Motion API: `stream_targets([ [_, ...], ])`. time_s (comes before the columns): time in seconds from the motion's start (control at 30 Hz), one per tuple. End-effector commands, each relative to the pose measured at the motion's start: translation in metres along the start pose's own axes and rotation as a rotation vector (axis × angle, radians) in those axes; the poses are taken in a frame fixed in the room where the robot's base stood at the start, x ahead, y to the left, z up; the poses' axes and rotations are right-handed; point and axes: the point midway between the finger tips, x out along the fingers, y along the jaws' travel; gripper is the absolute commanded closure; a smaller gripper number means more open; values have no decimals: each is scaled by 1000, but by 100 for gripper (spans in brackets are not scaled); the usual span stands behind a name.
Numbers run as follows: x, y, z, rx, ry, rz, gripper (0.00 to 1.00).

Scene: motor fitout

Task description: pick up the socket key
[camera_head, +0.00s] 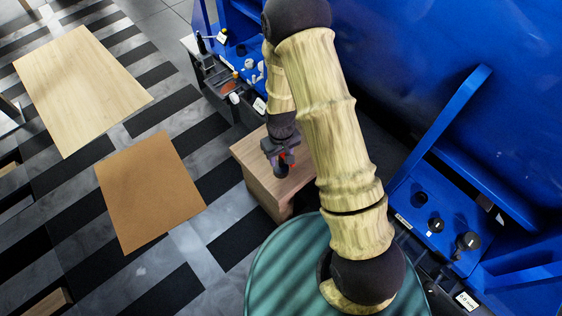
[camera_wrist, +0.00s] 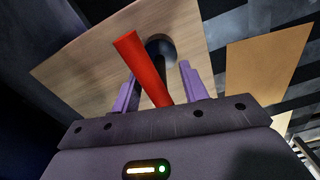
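The socket key appears to be the red rod (camera_wrist: 145,68) seen in the wrist view, with its free end leaning up and to the left. It lies between the two purple fingers of my gripper (camera_wrist: 158,84). A gap shows between the rod and the right finger, so the gripper looks open around it. A dark round part (camera_wrist: 160,47) shows behind the rod; I cannot tell whether it belongs to the key. In the head view my gripper (camera_head: 281,158) is over the wooden cabinet, with a little red showing at it and a dark piece below.
The wooden cabinet (camera_head: 256,172) stands by the blue machine (camera_head: 420,90). A dark drawer unit (camera_head: 215,85) with small parts is behind it. A teal round surface (camera_head: 285,270) is in front. Tan boards (camera_head: 150,190) lie to the left over the striped floor.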

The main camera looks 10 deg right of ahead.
Motion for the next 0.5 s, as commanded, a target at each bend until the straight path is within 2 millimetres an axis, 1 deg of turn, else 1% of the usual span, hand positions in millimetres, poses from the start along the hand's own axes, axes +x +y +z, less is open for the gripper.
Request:
stream_targets([
  [0.03, 0, 0, 0, 0, 0, 0, 64],
  [0.17, 0, 0, 0, 0, 0, 0, 90],
  [0.2, 0, 0, 0, 0, 0, 0, 97],
  [0.23, 0, 0, 0, 0, 0, 0, 100],
  [0.5, 0, 0, 0, 0, 1, 0, 100],
])
